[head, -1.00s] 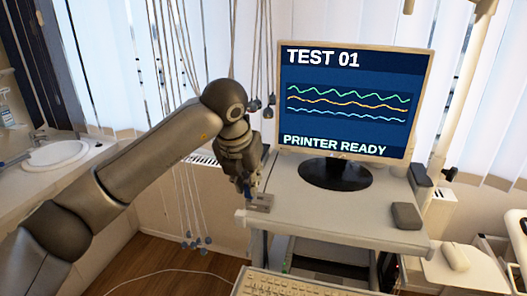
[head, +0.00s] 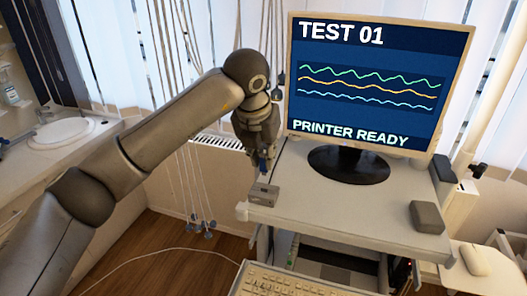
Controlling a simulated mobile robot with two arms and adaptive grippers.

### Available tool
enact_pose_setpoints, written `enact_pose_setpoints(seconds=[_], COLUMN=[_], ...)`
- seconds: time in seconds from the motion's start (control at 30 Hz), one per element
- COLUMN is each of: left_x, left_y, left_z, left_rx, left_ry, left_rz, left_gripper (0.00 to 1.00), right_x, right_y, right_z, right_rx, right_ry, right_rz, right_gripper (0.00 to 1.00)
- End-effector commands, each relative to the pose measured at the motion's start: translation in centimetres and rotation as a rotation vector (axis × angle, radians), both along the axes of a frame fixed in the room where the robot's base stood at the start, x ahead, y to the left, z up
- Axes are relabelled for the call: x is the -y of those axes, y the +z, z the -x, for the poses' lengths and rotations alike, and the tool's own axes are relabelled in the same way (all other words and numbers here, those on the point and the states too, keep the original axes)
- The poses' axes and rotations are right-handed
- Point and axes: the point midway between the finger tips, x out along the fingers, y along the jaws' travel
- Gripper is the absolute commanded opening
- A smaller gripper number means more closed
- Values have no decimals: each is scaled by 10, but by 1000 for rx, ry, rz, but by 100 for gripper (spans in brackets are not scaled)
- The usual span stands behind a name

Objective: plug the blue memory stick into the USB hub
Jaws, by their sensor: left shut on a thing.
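The USB hub (head: 263,195) is a small grey box at the left front corner of the cart top. My left gripper (head: 261,163) points down just above the hub and is shut on the blue memory stick (head: 263,166). Only a little blue shows between the dark fingers; the rest of the stick is hidden. The stick is above the hub's back edge in the picture, and I cannot tell whether it touches the hub. My right gripper is not in view.
A monitor (head: 375,85) on a round black base (head: 348,164) stands behind on the cart top (head: 330,205). A dark grey box (head: 427,217) sits at the right. A keyboard (head: 290,282) is below in front. Hanging cords (head: 192,180) are left of the cart.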

Motion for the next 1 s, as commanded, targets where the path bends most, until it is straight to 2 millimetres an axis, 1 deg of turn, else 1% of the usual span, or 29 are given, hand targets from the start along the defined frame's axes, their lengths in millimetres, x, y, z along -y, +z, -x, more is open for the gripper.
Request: enact_pose_setpoints(seconds=[0.03,0.1,0.2,0.37,0.53,0.67,1.0], left_x=[0,0,0,0,0,0,0], left_y=[-5,-11,-21,-36,-48,-51,-51], left_z=[0,0,1,1,1,1,0], left_rx=[0,-1,-1,-1,-1,0,0], left_ry=[0,0,-1,0,0,0,-1], left_rz=[1,1,0,0,1,0,0], left_gripper=[8,8,8,8,8,8,8], right_x=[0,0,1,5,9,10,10], right_y=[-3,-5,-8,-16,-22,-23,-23], right_z=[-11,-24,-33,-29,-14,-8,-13], right_rx=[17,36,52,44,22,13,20], right_ry=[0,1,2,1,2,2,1], right_rz=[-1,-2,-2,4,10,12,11], right_gripper=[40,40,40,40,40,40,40])
